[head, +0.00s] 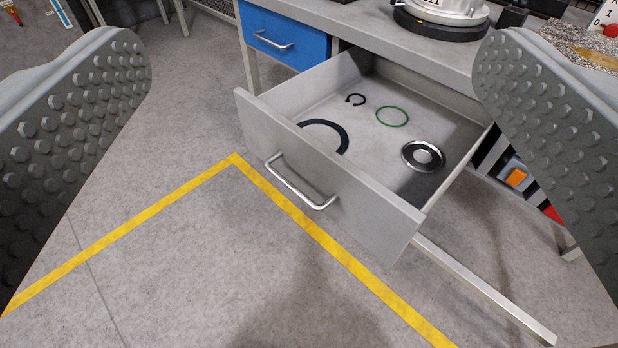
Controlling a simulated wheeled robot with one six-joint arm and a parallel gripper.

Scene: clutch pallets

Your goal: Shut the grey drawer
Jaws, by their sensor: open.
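The grey drawer (345,205) is pulled out from under the grey workbench and stands open. Its front panel has a silver bar handle (298,184) and faces toward me, to the lower left. Inside lie a dark snap ring, a green ring, a larger dark ring partly hidden by the front panel, and a silver bearing-like disc. My gripper (310,150) is open, its two studded grey fingers at the left and right edges of the view. Nothing is between the fingertips up close; the drawer shows beyond them, and I see no contact with it.
A blue drawer (285,37) beside it is shut. The workbench top (400,42) carries a round silver and black part (440,12). A metal bar (485,290) runs low beneath the drawer. The floor in front, marked with a yellow line (310,230), is clear.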

